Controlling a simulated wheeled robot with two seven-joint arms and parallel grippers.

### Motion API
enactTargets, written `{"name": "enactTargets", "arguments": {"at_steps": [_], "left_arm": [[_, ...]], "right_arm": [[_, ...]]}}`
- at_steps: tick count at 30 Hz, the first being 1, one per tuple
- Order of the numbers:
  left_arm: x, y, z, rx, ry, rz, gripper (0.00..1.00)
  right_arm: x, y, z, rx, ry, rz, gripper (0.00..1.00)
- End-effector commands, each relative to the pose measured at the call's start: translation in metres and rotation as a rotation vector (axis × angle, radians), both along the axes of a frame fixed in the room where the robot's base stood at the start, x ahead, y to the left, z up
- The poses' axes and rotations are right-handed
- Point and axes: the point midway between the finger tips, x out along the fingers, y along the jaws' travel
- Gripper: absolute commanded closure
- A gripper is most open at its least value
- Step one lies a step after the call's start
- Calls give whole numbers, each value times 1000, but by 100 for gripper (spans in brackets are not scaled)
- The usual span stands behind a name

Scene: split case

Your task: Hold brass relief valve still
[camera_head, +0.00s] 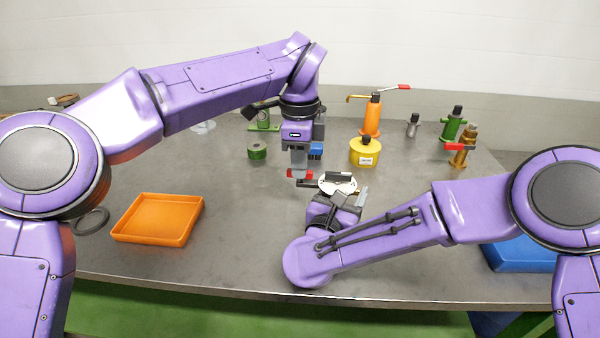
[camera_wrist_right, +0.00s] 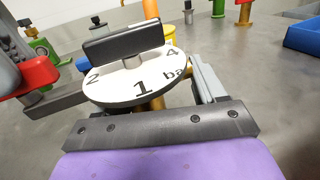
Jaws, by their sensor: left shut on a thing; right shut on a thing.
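The brass relief valve carries a white numbered dial with a flat black knob (camera_head: 340,183). In the right wrist view the dial (camera_wrist_right: 138,82) is close and readable, with some brass (camera_wrist_right: 153,104) under it. My right gripper (camera_head: 337,197) is shut on the valve below the dial, one finger on each side. My left gripper (camera_head: 299,172) comes down from above, just left of the dial, shut on a red part (camera_wrist_right: 40,74). I cannot tell whether this red part belongs to the valve. The valve's base is hidden.
An orange tray (camera_head: 158,219) lies at left. A yellow container (camera_head: 365,152), an orange pump bottle (camera_head: 372,118), green fittings (camera_head: 453,126) and a brass valve with a red handle (camera_head: 466,150) stand behind. A blue bin (camera_head: 520,254) is at right. The front table middle-left is clear.

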Motion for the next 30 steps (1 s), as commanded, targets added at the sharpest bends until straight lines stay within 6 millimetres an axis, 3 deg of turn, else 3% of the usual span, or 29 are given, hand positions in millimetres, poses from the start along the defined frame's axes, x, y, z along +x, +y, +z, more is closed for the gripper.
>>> {"name": "enactTargets", "arguments": {"at_steps": [2, 3, 4, 14, 30], "left_arm": [[0, 0, 0, 0, -1, 0, 100], [0, 0, 0, 0, -1, 0, 78], [0, 0, 0, 0, -1, 0, 70], [0, 0, 3, 0, -2, 0, 70], [0, -1, 53, 0, -2, 0, 70]], "right_arm": [[-1, -1, -4, -4, 8, -3, 70], [-1, -1, -4, -4, 8, -3, 70], [-1, -1, -4, -4, 8, -3, 70], [-1, -2, -4, -5, 8, -3, 70], [-1, -2, -4, -5, 8, -3, 70]]}}
